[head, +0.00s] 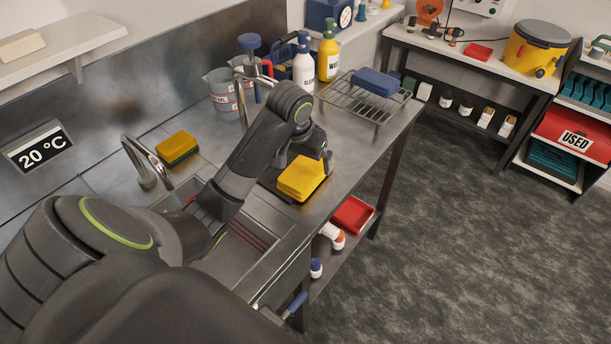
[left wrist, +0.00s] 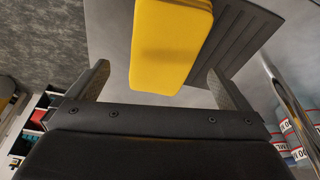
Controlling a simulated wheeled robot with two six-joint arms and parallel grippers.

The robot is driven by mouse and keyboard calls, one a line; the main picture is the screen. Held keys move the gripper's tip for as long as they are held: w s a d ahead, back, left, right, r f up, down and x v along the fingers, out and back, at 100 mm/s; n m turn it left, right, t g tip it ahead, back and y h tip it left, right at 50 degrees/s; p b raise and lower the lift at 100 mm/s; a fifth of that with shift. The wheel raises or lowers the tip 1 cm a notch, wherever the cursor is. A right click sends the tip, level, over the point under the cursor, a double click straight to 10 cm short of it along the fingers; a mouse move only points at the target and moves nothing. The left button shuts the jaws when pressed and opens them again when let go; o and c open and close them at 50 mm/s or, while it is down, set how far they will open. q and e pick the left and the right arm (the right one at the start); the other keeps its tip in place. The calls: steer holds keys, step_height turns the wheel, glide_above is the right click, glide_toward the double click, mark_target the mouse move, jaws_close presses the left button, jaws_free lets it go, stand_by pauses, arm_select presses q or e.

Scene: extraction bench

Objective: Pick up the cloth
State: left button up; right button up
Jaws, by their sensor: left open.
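A folded yellow cloth (head: 301,180) lies in a stack of layers on a dark mat at the front of the steel bench, right of the sink. My left gripper (head: 318,158) is above and just behind it, pointing down; the arm hides part of the jaws. In the left wrist view the yellow cloth (left wrist: 172,40) lies ahead of the spread fingers (left wrist: 159,72), with nothing gripped. A folded blue cloth or pad (head: 375,82) lies on the wire rack. My right gripper is not in view.
The wire rack (head: 362,98) stands right of the cloth. Spray bottles (head: 303,65) and measuring jugs (head: 222,95) stand behind. The sink (head: 245,250) with its tap (head: 145,165) is to the left, near a yellow-green sponge (head: 177,147). The bench's front edge is close to the cloth.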

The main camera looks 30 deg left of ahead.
mark_target(306, 169)
arm_select(q)
steer(key=shift+b+x, duration=0.95)
steer(key=shift+x, duration=1.2)
steer(key=shift+a, duration=0.2)
steer(key=c, duration=0.9)
